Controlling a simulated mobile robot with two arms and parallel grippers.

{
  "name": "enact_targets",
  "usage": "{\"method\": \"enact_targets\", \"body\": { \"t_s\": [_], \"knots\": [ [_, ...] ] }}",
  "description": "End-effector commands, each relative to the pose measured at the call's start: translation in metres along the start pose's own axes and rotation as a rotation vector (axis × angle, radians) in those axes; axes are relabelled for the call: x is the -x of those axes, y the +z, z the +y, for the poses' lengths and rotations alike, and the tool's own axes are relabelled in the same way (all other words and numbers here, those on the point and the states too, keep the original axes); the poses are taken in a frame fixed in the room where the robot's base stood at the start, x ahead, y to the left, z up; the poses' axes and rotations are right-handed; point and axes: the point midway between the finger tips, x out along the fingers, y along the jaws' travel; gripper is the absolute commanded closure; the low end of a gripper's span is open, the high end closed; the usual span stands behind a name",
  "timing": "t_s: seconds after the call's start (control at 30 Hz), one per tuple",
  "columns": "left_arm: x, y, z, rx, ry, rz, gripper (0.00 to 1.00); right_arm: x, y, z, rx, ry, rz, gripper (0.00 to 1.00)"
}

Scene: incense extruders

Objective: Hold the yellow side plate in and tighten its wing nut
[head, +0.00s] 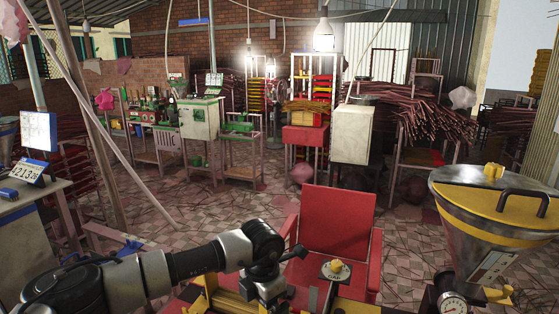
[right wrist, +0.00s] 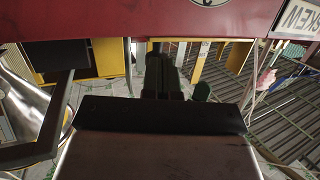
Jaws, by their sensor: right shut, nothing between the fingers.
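In the head view, my left arm reaches in from the left, and its dark gripper (head: 268,284) points down beside yellow parts (head: 228,302) at the bottom edge. Its fingertips are hidden, so I cannot tell if it is open or what it touches. A yellow knob (head: 337,267) sits on a dark labelled plate to its right; I cannot tell if it is the wing nut. In the right wrist view, my right gripper (right wrist: 162,72) is shut and empty below a red beam (right wrist: 150,20). A yellow panel (right wrist: 95,60) shows to its left. I cannot tell whether this is the side plate.
A red chair-like frame (head: 335,225) stands just beyond the left gripper. A steel hopper with a yellow lid (head: 500,205) and a pressure gauge (head: 453,305) fill the right. A table with a display (head: 28,170) is at left. Tiled floor lies open in the middle.

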Motion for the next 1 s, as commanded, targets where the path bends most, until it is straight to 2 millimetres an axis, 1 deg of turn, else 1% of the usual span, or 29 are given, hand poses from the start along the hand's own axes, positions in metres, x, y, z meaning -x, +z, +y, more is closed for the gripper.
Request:
{"method": "enact_targets", "body": {
  "t_s": [0.63, 0.67, 0.9, 1.0],
  "knots": [
    [-0.001, 0.000, 0.000, 0.000, 0.000, 0.000, 0.00, -0.018, -0.004, 0.007, -0.001, 0.000, 0.001, 1.00],
    [-0.001, 0.000, 0.000, 0.000, 0.000, 0.000, 0.03, -0.018, -0.004, 0.007, -0.001, 0.000, 0.001, 1.00],
    [-0.001, 0.000, 0.000, 0.000, 0.000, -0.001, 0.40, -0.018, -0.004, 0.007, 0.000, 0.000, 0.001, 1.00],
    [-0.003, 0.000, 0.004, 0.004, 0.009, -0.018, 0.40, -0.018, -0.004, 0.007, 0.000, 0.000, 0.001, 1.00]
  ]
}}
